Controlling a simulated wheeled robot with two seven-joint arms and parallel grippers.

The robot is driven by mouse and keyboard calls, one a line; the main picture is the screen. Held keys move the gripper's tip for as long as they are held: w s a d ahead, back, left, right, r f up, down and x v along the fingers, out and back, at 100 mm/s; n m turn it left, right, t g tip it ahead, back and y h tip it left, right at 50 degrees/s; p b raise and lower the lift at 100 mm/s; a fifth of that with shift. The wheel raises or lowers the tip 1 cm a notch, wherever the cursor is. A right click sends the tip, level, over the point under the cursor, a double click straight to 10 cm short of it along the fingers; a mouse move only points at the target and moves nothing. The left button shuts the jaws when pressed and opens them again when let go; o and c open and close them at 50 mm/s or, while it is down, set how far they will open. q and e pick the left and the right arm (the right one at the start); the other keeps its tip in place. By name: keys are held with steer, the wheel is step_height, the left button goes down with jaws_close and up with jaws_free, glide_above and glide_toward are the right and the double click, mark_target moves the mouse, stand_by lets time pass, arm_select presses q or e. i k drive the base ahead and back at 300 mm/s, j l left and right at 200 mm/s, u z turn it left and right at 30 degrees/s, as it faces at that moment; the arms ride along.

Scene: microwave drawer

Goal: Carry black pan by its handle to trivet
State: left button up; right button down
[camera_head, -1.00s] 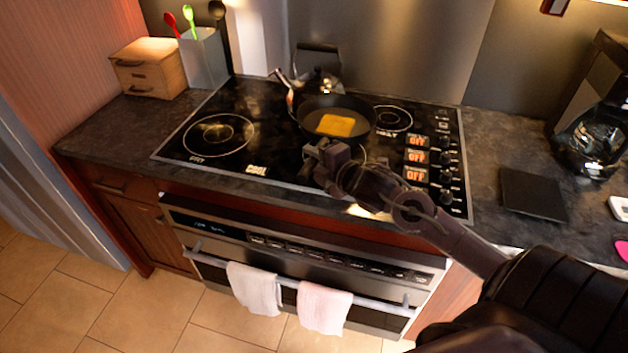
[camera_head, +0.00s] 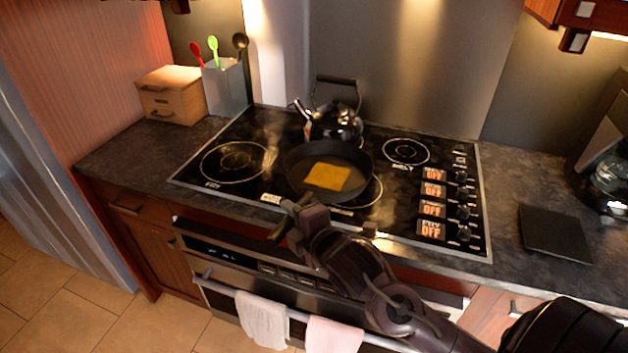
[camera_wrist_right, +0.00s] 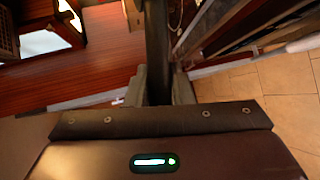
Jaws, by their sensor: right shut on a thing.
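The black pan (camera_head: 294,185) is over the middle of the cooktop, with a yellow-orange square slice of food (camera_head: 328,177) in it. Whether its base touches the glass I cannot tell. My right gripper (camera_head: 292,213) is at the pan's near side, shut on its handle. In the right wrist view the dark handle (camera_wrist_right: 157,50) runs between the two fingers (camera_wrist_right: 158,88). A flat dark square, which looks like the trivet (camera_head: 555,233), lies bare on the counter right of the cooktop. My left gripper is not in view.
A kettle (camera_head: 343,122) stands just behind the pan. Knobs (camera_head: 463,204) line the cooktop's right side. A coffee maker (camera_head: 609,180) stands behind the trivet at right. A utensil holder (camera_head: 226,88) and a wooden box (camera_head: 171,96) stand at back left.

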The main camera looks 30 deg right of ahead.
mark_target(536, 238)
steer(key=l+z, duration=0.1)
steer(key=z, duration=0.3)
steer(key=l+z, duration=0.15)
steer(key=z, duration=0.25)
steer(key=l+z, duration=0.1)
steer(key=z, duration=0.3)
